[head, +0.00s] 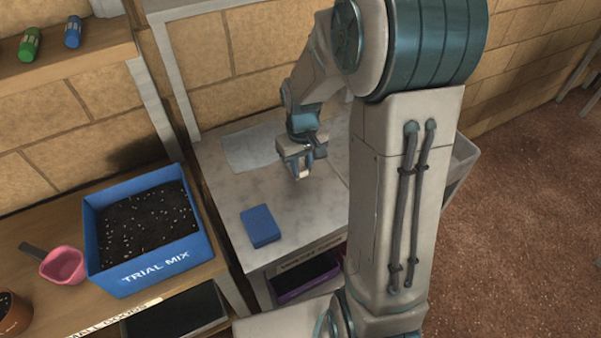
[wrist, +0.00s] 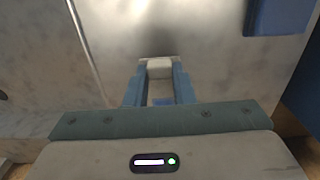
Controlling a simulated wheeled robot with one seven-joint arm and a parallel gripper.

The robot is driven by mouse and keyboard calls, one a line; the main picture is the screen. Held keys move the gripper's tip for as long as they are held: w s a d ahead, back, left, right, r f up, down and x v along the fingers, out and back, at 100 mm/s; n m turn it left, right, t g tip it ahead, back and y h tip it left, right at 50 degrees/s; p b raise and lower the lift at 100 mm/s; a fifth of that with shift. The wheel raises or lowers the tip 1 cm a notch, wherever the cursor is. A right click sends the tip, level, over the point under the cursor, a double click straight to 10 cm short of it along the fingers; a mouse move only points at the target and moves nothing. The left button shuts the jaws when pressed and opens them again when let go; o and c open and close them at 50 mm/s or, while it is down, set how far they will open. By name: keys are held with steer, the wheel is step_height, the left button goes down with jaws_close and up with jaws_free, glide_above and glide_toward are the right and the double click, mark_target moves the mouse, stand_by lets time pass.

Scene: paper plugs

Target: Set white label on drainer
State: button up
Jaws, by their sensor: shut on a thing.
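My gripper (head: 303,168) hangs over the grey worktop (head: 225,190), partly beside my arm in the head view. In the wrist view its blue-grey fingers (wrist: 159,72) are shut on a small white piece (wrist: 159,66), which shows between the tips. The piece looks like a small pale block; I cannot read any writing on it. In the head view it is a small pale spot under the fingers. Whether it touches the worktop I cannot tell. I cannot tell which surface is the drainer; my arm hides part of the worktop's right side.
A blue block (head: 260,226) lies on the worktop's front; it also shows in the wrist view (wrist: 274,14). A pale flat sheet (head: 248,150) lies at the back. Left stand a blue tray (head: 150,265) of dark mix and a pink scoop (head: 63,265). A grey bin (head: 463,158) is right.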

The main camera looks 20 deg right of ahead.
mark_target(301, 184)
steer(key=shift+w+f, duration=0.15)
steer(key=shift+f, duration=2)
steer(key=shift+f, duration=0.1)
steer(key=shift+f, duration=0.15)
steer(key=o, duration=0.9)
steer(key=shift+o, duration=0.2)
steer(key=shift+r, duration=0.2)
